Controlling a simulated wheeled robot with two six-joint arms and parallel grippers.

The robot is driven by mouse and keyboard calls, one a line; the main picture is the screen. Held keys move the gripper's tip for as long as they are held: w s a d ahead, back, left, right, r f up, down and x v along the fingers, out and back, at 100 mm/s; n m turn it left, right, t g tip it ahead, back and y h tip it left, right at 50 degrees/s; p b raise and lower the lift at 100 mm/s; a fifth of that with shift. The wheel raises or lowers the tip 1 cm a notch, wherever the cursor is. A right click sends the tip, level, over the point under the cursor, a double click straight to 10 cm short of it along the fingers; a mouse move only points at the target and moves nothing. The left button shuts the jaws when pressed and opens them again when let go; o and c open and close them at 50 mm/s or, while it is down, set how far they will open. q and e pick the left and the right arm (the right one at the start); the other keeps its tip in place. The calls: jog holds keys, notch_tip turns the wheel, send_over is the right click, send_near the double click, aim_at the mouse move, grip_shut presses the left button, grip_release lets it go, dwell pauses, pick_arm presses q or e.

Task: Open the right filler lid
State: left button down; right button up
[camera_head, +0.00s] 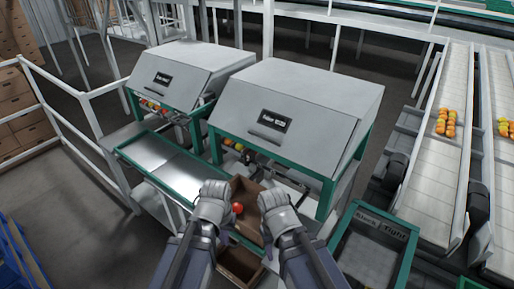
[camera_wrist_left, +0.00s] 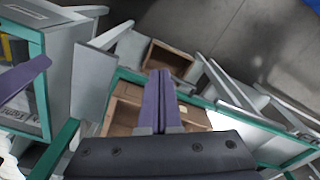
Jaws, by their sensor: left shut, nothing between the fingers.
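The right filler (camera_head: 325,80) is a grey machine on a green frame in the middle of the head view. Its sloped front lid (camera_head: 310,122) is down and bears a dark label (camera_head: 271,121). My left gripper (camera_head: 214,200) is below and in front of it, apart from the lid. In the left wrist view its purple fingers (camera_wrist_left: 162,100) are shut together with nothing between them. My right gripper (camera_head: 274,204) is beside it, also below the lid. Its fingers are hidden, so I cannot tell their state.
The left filler (camera_head: 185,72) stands beside it, with a green-edged tray (camera_head: 160,160) in front. A brown box (camera_head: 244,186) with a red tomato (camera_head: 238,208) lies between my grippers. A green-framed stand (camera_head: 345,222) is at the right, before conveyors (camera_head: 430,170). White railings (camera_head: 75,135) stand left.

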pick_arm(q)
jog(key=w+f+n+t+h+b, duration=0.2)
jog(key=w+f+n+b, duration=0.2)
jog(key=w+f+b, duration=0.15)
jog(key=n+t+h, duration=0.8)
jog(key=n+t, duration=0.3)
jog(key=n, duration=1.5)
send_near(259, 144)
jog(key=s+r, duration=0.3)
jog(key=s, duration=0.1)
jog(key=b+x, duration=0.2)
jog(key=x, duration=0.8)
jog(key=shift+w+d+f, duration=0.1)
jog(key=shift+w, duration=0.1)
